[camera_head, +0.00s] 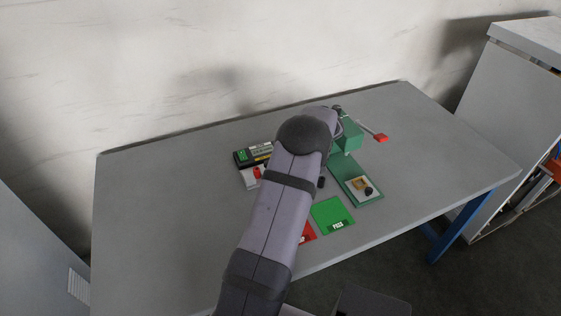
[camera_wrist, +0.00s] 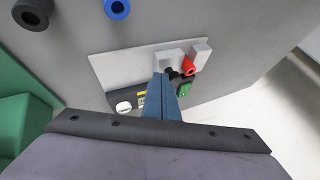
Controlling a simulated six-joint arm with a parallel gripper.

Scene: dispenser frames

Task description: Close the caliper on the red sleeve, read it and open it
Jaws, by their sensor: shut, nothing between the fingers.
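The caliper (camera_head: 262,150), a dark body with a display and yellow marking, lies at the back left of the table, partly hidden by my arm in the head view. In the wrist view its pale plate (camera_wrist: 115,68) carries two light jaw blocks. The red sleeve (camera_wrist: 188,66) sits between these blocks; whether both touch it I cannot tell. It also shows in the head view (camera_head: 257,172). My gripper (camera_wrist: 161,80) is shut and empty, its blue fingers pointing at the caliper, close to a black knob (camera_wrist: 172,73) beside the sleeve. Contact is unclear.
A blue sleeve (camera_wrist: 117,8) and a black sleeve (camera_wrist: 33,13) stand apart on the table. The table's left side is clear.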

